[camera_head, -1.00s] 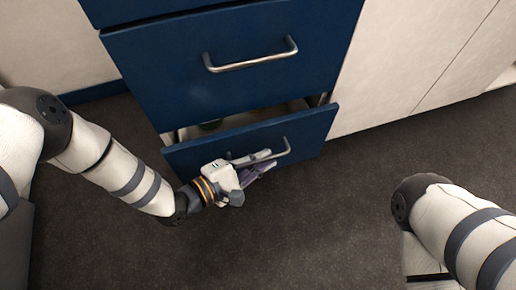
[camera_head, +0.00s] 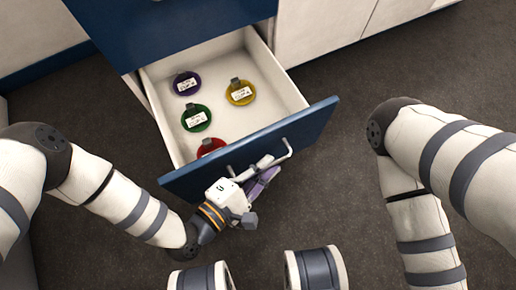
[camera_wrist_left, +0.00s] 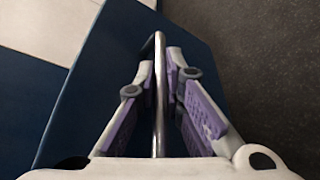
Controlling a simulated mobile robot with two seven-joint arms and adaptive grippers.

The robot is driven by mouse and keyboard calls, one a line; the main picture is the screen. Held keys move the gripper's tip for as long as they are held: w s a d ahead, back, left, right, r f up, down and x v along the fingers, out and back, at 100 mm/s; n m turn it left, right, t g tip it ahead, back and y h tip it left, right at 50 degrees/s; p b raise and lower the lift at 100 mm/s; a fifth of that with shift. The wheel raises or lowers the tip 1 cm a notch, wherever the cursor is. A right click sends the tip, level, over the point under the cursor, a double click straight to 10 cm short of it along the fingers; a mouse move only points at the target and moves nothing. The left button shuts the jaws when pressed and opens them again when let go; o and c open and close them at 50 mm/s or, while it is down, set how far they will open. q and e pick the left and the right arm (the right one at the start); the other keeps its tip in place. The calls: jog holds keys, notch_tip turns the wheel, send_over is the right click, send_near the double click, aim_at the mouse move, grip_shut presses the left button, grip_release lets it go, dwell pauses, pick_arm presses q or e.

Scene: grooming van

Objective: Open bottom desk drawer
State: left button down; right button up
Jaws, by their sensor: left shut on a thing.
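The bottom desk drawer (camera_head: 297,143) is pulled well out of the blue desk, and its white inside shows in the head view. Its metal bar handle (camera_head: 288,148) runs across the blue front; it also shows in the left wrist view (camera_wrist_left: 159,75). My left gripper (camera_head: 264,172) is shut on the handle, with its purple finger pads (camera_wrist_left: 199,112) on either side of the bar. My right gripper is not in view; only the right arm shows at the right.
The blue drawer above (camera_head: 165,30) is shut. Dark floor (camera_head: 335,85) is clear to the right.

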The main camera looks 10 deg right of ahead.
pick_arm(q)
jog(key=shift+s+d, duration=0.25)
jog(key=shift+s, duration=0.6)
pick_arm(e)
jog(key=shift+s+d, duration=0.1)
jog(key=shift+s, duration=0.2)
pick_arm(q)
jog(key=c, duration=1.7)
grip_release()
jog(key=v, duration=0.7)
jog(key=shift+s+a, duration=0.15)
jog(key=shift+a, duration=0.05)
